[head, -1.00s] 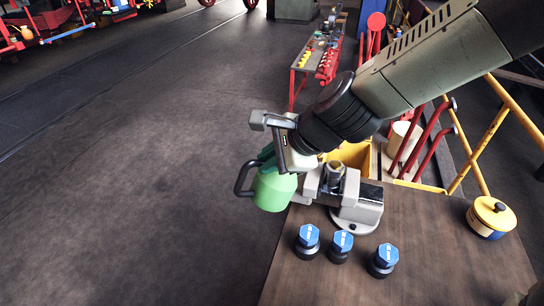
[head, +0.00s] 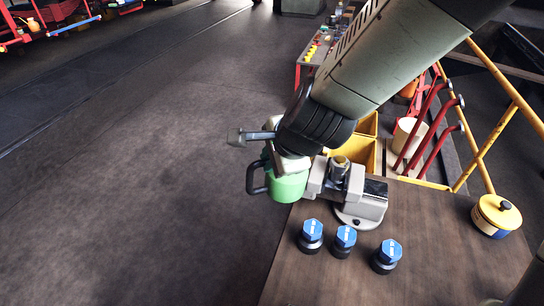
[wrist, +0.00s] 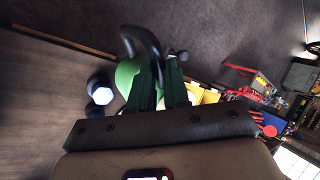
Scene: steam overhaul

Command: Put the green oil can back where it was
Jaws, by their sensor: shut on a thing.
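The green oil can (head: 286,188) with its dark handle is held by my gripper (head: 272,156), left of the grey vise at the bench's left edge in the head view. The jaws are shut on the can; the fingers are partly hidden behind my wrist in the head view. In the wrist view, the can (wrist: 126,76) shows beside the dark fingers of my gripper (wrist: 158,78), with the handle curving above it. The can overlaps the bench's left edge in the picture; I cannot tell whether it touches anything below.
The grey vise (head: 362,203) stands close right of the can on the wooden bench (head: 430,265). Several blue-topped caps (head: 345,237) stand in front. A yellow pot (head: 496,212) is at the right. Yellow bins (head: 352,152) and red levers (head: 428,132) stand behind the vise.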

